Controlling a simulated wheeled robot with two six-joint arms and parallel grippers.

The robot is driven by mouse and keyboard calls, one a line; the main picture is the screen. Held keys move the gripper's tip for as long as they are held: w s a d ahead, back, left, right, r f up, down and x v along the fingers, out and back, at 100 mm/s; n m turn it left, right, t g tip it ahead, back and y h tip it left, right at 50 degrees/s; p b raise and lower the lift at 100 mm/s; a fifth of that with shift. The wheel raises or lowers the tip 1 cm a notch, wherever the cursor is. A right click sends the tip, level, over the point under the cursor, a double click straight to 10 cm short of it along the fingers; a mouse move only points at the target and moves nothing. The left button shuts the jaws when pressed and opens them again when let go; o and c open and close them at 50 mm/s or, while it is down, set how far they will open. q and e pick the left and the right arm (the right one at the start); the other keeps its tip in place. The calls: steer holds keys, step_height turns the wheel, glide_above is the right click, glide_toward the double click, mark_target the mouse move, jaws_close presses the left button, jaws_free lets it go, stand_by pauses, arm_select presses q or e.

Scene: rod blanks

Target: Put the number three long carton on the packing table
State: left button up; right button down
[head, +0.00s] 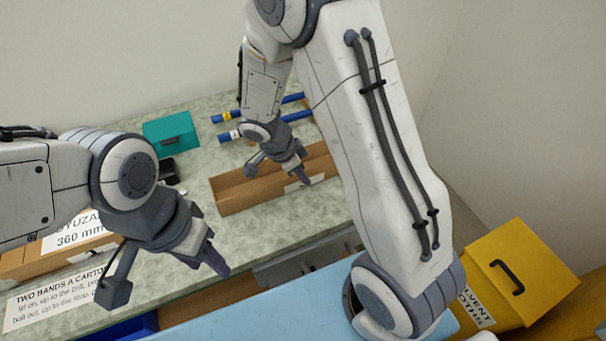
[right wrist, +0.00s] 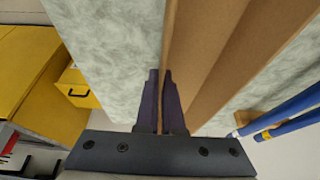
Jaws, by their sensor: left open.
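A long, open brown carton (head: 240,194) lies on the green marbled table, with a white label on its near side. Its number cannot be read. My right gripper (head: 303,178) is at its right end, fingers down. In the right wrist view, the two fingers of my right gripper (right wrist: 160,75) are close together, with the carton's side wall (right wrist: 178,50) running between them. Another brown carton (head: 22,262) with a "360 mm" label stands at the left, partly hidden by my left arm.
Blue rods (head: 300,115) with yellow bands lie behind the carton. A teal box (head: 172,132) and a small black object (head: 168,170) stand on the table (head: 285,230). A printed sign (head: 50,300) is at the front left. A yellow box (head: 520,275) stands at the right.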

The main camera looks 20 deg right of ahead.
steer(key=shift+f, duration=0.15)
steer(key=c, duration=1.1)
jaws_free()
steer(key=shift+o, duration=0.2)
